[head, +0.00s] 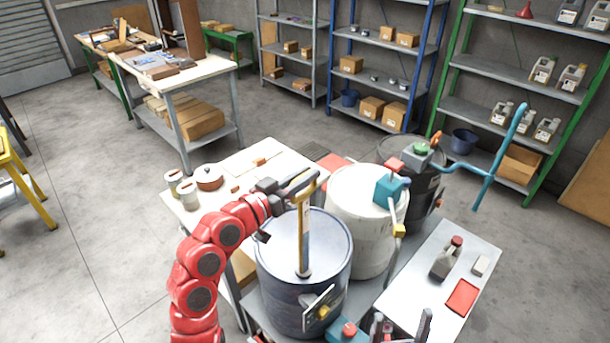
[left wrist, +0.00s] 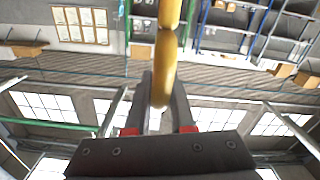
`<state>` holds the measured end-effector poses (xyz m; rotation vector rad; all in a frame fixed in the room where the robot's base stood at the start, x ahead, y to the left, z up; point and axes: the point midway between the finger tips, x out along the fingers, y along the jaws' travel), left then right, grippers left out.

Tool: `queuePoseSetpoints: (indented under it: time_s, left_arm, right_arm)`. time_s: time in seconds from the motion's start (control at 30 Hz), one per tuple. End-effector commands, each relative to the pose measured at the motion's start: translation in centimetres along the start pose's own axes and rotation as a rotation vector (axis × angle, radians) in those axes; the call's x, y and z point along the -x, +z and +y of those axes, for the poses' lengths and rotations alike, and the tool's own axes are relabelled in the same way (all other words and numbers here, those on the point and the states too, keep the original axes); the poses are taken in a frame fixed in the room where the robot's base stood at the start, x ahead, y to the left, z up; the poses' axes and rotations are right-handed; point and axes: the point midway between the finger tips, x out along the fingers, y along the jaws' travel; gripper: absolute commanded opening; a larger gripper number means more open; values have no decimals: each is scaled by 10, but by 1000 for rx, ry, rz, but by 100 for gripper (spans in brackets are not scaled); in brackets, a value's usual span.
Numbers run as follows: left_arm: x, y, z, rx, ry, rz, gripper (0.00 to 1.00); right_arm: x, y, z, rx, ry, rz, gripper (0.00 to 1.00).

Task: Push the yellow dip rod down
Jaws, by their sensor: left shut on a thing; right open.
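The yellow dip rod (head: 304,228) stands upright in the top of the blue-grey drum (head: 272,262), with a long length showing above the lid. My left gripper (head: 300,184) is shut on the rod's upper end, well above the lid. In the left wrist view, the yellow rod (left wrist: 166,62) runs between the fingers of my left gripper (left wrist: 162,90). The rod's lower end is hidden inside the drum. My right gripper (head: 400,328) is open at the bottom edge of the head view, apart from the rod; only its fingertips show.
A white drum (head: 345,205) and a dark drum (head: 428,160) stand behind and to the right. A white table (head: 225,195) with cans is at left. Open floor lies at left.

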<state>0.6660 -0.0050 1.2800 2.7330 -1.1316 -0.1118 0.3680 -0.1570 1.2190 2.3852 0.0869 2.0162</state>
Motion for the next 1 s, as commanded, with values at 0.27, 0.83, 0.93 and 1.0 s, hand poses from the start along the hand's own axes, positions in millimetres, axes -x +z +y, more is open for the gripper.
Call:
queuePoseSetpoints:
  time_s: [0.27, 0.83, 0.93, 1.0]
  left_arm:
    - [0, 0, 0, 1, 1, 0, 0]
    - [0, 10, -2, 1, 1, 0, 0]
    - [0, 25, -5, 1, 1, 0, 0]
    - [0, 40, -7, 2, 2, 0, 0]
  right_arm:
    - [0, 0, 0, 0, 0, 0, 81]
    - [11, 2, 0, 0, 0, 0, 81]
    - [27, 5, -1, 0, 0, 0, 81]
    - [43, 7, -2, 0, 0, 0, 81]
